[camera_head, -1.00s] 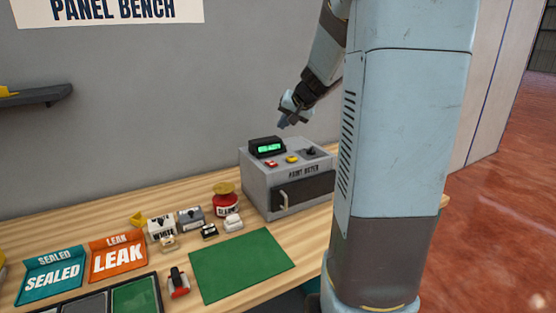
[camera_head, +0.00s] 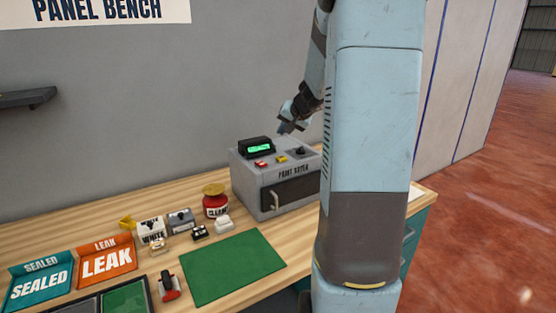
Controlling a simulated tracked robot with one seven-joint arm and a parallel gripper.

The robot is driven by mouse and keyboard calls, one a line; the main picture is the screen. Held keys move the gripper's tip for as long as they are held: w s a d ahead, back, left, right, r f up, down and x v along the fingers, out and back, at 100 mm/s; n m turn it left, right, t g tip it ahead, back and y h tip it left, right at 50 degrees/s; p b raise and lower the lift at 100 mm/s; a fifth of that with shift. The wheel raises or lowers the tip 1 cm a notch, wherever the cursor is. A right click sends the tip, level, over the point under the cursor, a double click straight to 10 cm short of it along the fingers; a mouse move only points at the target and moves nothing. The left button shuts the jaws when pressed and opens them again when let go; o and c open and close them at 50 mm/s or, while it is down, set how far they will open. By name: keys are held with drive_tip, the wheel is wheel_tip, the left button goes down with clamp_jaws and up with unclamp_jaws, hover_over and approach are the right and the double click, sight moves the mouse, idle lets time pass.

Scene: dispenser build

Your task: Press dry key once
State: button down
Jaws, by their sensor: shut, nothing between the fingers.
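The grey paint dryer box (camera_head: 248,184) stands on the bench, with a dark door and handle on its front. Its top carries a lit green display (camera_head: 259,148), a red key (camera_head: 261,164), a yellow key (camera_head: 281,158) and a black knob or lever (camera_head: 300,152). Any labels on the keys are too small to read, so I cannot tell which is the dry key. My gripper (camera_head: 283,127) is shut and empty, apart from and above the dryer in the picture, right of the display. My arm column hides the dryer's right side.
A green mat (camera_head: 232,267) lies in front of the dryer. A red jar with a yellow lid (camera_head: 215,202), small blocks, a red clamp-like item (camera_head: 168,287), and SEALED (camera_head: 40,285) and LEAK (camera_head: 107,260) signs stand to the left. The wall is behind.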

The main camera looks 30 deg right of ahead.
sight(283, 158)
drive_tip(key=shift+f, duration=3.4)
drive_tip(key=shift+f, duration=0.8)
drive_tip(key=shift+r, duration=0.1)
idle(0.5)
drive_tip(key=shift+r, duration=0.8)
drive_tip(key=shift+r, duration=0.1)
drive_tip(key=shift+r, duration=2.4)
